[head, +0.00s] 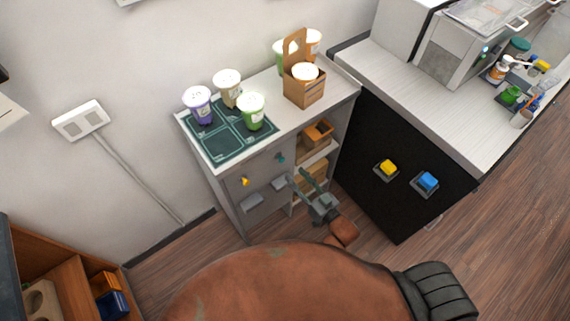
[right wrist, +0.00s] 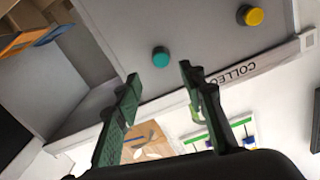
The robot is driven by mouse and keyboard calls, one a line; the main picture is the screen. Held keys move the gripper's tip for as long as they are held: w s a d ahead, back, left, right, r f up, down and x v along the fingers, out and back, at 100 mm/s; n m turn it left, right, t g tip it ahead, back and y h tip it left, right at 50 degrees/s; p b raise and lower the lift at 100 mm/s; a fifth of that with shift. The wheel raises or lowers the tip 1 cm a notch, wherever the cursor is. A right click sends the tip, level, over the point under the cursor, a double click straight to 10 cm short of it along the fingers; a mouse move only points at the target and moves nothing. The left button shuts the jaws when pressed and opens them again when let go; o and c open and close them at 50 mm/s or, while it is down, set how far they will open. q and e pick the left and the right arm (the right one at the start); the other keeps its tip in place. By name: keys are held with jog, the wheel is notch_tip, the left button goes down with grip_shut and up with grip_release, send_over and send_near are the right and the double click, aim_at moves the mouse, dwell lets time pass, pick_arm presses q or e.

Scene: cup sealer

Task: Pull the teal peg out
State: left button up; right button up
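The teal peg (head: 281,158) sticks out of the upper front of the grey cabinet (head: 231,199), and it also shows in the right wrist view (right wrist: 161,57). My right gripper (head: 298,176) is in front of the cabinet, just below and right of the peg in the head view. In the right wrist view its two green fingers (right wrist: 160,74) are spread apart and empty. The peg appears just beyond the fingertips, between their lines, not gripped. My left gripper is not in view.
A yellow peg (head: 245,181) sits left of the teal one. Lidded cups and a dark green tray (head: 213,152) are on the cabinet top. Open shelves with wooden boxes (head: 318,133) are at its right. A black counter front (head: 390,207) with yellow and blue buttons stands further right.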

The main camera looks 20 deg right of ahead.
aim_at(283, 161)
jog(key=x, duration=0.7)
jog(key=shift+w+a, duration=0.1)
jog(key=shift+w, duration=0.15)
jog(key=shift+c, duration=0.3)
jog(key=c, duration=0.6)
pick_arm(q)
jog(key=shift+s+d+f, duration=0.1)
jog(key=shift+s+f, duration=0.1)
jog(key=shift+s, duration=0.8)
pick_arm(e)
grip_shut()
